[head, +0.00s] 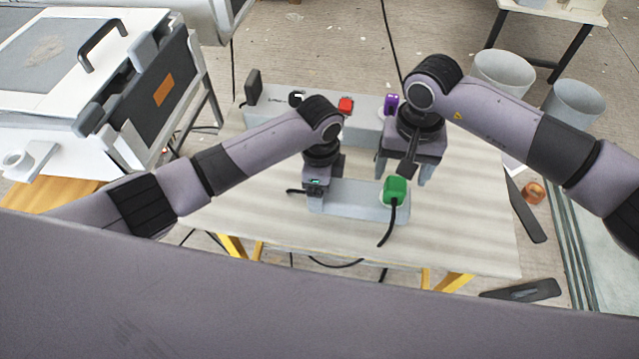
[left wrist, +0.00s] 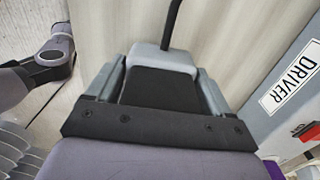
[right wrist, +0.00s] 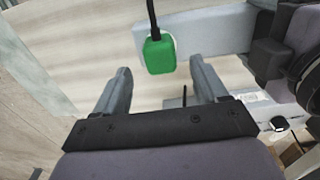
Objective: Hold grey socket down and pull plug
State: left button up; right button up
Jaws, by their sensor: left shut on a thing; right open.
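My left gripper (head: 317,190) is at the left end of the near blue-grey block (head: 350,195). In the left wrist view its fingers (left wrist: 157,72) are shut on a light grey plug (left wrist: 165,58) with a black cable. The socket under that plug is hidden. A green plug (head: 396,189) with a black cable sits at the block's right end, on a pale base. My right gripper (head: 410,172) is open and empty, above and beside the green plug. In the right wrist view the green plug (right wrist: 160,54) lies beyond the spread fingertips (right wrist: 162,78).
Behind is a longer grey block (head: 365,132) with a red plug (head: 346,104) and a purple plug (head: 391,103); its label reads DRIVER (left wrist: 290,78). The table (head: 465,220) is clear at right. Grey buckets (head: 503,72) stand beyond it. A white machine (head: 60,95) stands at left.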

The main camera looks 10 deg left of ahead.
aim_at(397, 184)
jog(key=shift+f, duration=3)
grip_shut()
jog(key=shift+r, duration=3.05)
jog(key=shift+r, duration=2.5)
